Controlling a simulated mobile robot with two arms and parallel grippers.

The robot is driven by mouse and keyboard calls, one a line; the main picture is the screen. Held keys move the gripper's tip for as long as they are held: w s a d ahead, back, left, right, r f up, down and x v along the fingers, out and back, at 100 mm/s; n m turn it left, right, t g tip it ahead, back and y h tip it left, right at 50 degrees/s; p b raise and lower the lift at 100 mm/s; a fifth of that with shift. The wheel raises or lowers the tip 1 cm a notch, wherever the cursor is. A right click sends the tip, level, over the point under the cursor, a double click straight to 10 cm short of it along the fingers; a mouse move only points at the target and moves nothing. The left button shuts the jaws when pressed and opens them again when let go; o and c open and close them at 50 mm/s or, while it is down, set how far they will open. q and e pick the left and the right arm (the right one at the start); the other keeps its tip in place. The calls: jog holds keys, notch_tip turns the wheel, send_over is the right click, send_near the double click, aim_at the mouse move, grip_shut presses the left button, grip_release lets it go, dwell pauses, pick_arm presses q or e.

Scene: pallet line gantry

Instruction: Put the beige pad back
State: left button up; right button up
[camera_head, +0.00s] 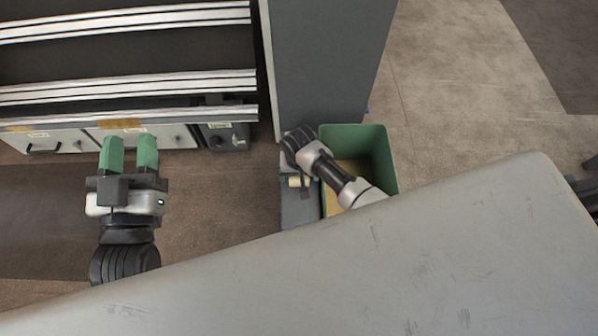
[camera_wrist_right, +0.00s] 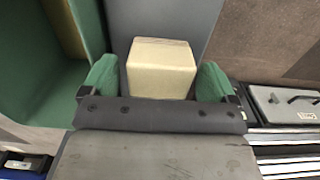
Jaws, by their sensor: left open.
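The beige pad (camera_wrist_right: 161,69) is a block-shaped piece between the two green fingers of my right gripper (camera_wrist_right: 160,82) in the right wrist view. Narrow gaps show between the pad and the fingers, so this gripper looks open around it. In the head view the pad (camera_head: 295,181) is a small beige patch below my right wrist, beside the green bin (camera_head: 386,150); the arm hides most of that gripper. My left gripper (camera_head: 130,153) is open and empty, in front of the light grey drawer-like boxes at the left.
The green bin has a tan surface inside and stands right of the pad. A tall grey panel (camera_head: 325,60) rises behind. Metal rails (camera_head: 130,84) run across the left. A wide grey surface (camera_head: 450,260) fills the front. Open floor (camera_head: 480,90) lies at right.

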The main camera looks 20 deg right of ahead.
jog(key=shift+r, duration=0.2)
jog(key=shift+r+p, duration=0.25)
jog(key=shift+p, duration=0.05)
notch_tip(320, 180, up, 6)
jog(key=p, duration=0.3)
jog(key=shift+f, duration=0.2)
pick_arm(q)
jog(key=s+a+f+g+y+p, duration=0.1)
jog(key=s+a+f+g+y, duration=0.1)
jog(key=s+f+g, duration=0.3)
jog(key=s+a+f+g+y+p, duration=0.1)
jog(key=s+a+f+g+y, duration=0.1)
jog(key=s+f+g, duration=0.3)
notch_tip(320, 180, down, 4)
jog(key=a+g, duration=0.1)
jog(key=g, duration=0.4)
jog(key=shift+s+a+n+g+y, duration=0.25)
jog(key=shift+s+n+g+y, duration=0.05)
jog(key=shift+s+n, duration=0.1)
pick_arm(e)
jog(key=s+d+r+n+t, duration=0.2)
jog(key=s+d+r, duration=0.1)
jog(key=s+r, duration=0.6)
jog(key=s+d+r+n+t, duration=0.2)
jog(key=s+d+r+n, duration=0.1)
jog(key=s+r, duration=0.6)
notch_tip(320, 180, up, 2)
jog(key=shift+s+d+r+t+y, duration=0.1)
jog(key=shift+s+d+t+y, duration=0.2)
jog(key=shift+s+d+t, duration=0.1)
